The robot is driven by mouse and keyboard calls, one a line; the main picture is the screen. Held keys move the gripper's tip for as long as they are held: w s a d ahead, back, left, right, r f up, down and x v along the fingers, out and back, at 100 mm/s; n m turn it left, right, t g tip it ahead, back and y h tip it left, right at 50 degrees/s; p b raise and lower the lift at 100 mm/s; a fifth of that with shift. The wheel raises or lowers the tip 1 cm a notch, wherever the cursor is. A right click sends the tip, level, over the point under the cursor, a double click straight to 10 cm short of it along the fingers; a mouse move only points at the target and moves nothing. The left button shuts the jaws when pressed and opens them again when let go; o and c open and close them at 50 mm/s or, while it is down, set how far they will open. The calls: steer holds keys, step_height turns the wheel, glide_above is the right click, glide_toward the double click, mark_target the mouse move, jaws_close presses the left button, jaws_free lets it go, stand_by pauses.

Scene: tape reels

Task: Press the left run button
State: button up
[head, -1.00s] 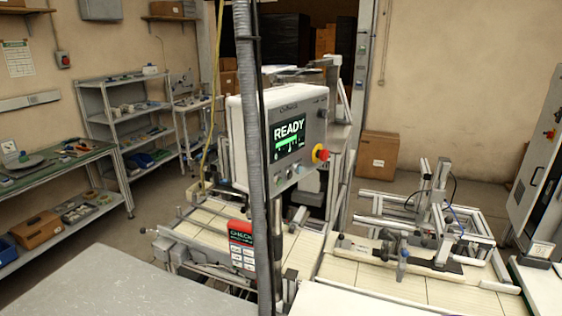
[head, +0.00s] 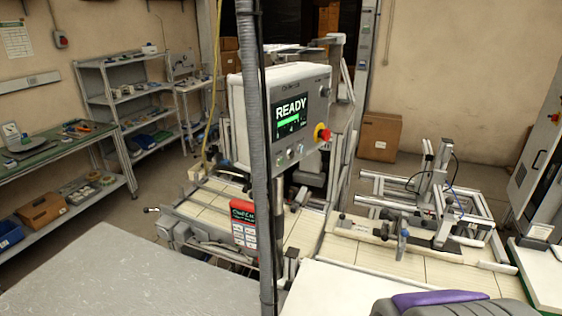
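A light grey control box (head: 262,100) stands in the middle of the head view. Its dark screen (head: 290,116) reads READY in white above a green graphic. A row of small buttons (head: 290,154) sits under the screen; I cannot tell which is the left run button. A red knob on a yellow base (head: 322,133) is at the box's right side. A grey and purple part (head: 435,304) shows at the bottom right edge, well below and right of the box. It looks like my gripper, but its fingertips cannot be made out.
A grey upright pole (head: 254,150) with a conduit stands in front of the box. A red and white label card (head: 244,226) hangs below the box. A tiled bench with metal fixtures (head: 435,220) is at right. A grey tabletop (head: 110,275) fills the lower left.

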jaws_close()
stand_by(1.3)
